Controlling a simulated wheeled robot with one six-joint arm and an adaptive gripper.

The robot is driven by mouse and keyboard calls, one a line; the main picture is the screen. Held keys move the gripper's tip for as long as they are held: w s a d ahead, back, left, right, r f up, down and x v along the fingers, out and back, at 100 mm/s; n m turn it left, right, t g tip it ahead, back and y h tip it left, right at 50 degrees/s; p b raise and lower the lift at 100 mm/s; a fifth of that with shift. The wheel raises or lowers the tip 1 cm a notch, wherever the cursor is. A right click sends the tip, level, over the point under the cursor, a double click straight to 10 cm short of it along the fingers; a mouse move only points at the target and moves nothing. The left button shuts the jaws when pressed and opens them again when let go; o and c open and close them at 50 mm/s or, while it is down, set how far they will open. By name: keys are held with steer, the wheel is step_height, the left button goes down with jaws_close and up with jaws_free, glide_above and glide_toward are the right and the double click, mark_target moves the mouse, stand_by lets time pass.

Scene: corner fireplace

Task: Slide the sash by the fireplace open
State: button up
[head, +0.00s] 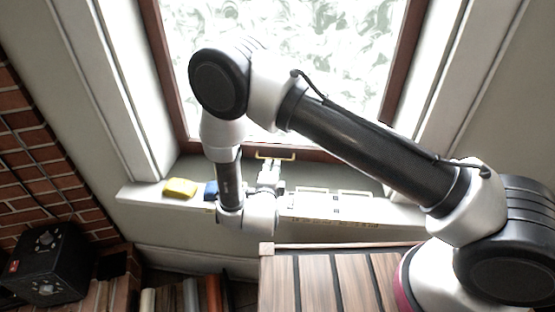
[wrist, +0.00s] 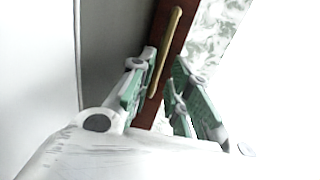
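The sash (head: 305,150) is a frosted, patterned pane in a dark red-brown frame, with its bottom rail down near the sill. A brass bar handle (head: 276,156) is on that bottom rail. My gripper (head: 270,166) is just in front of the handle, above the sill. In the wrist view my gripper (wrist: 164,64) has its green-padded fingers apart, with the brass handle (wrist: 165,50) showing between them. Part of the handle's lower end is close to the left finger. I cannot tell whether either finger touches it. My arm hides part of the pane and right side.
The white sill (head: 150,193) holds a yellow sponge-like block (head: 181,187) and a blue item (head: 211,190) left of my gripper. A black box (head: 45,262) stands by the brick wall (head: 30,150). A slatted wooden top (head: 330,280) lies below the sill.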

steer(key=x, duration=0.6)
steer(key=shift+w+f, duration=0.1)
steer(key=shift+w, duration=0.15)
jaws_close()
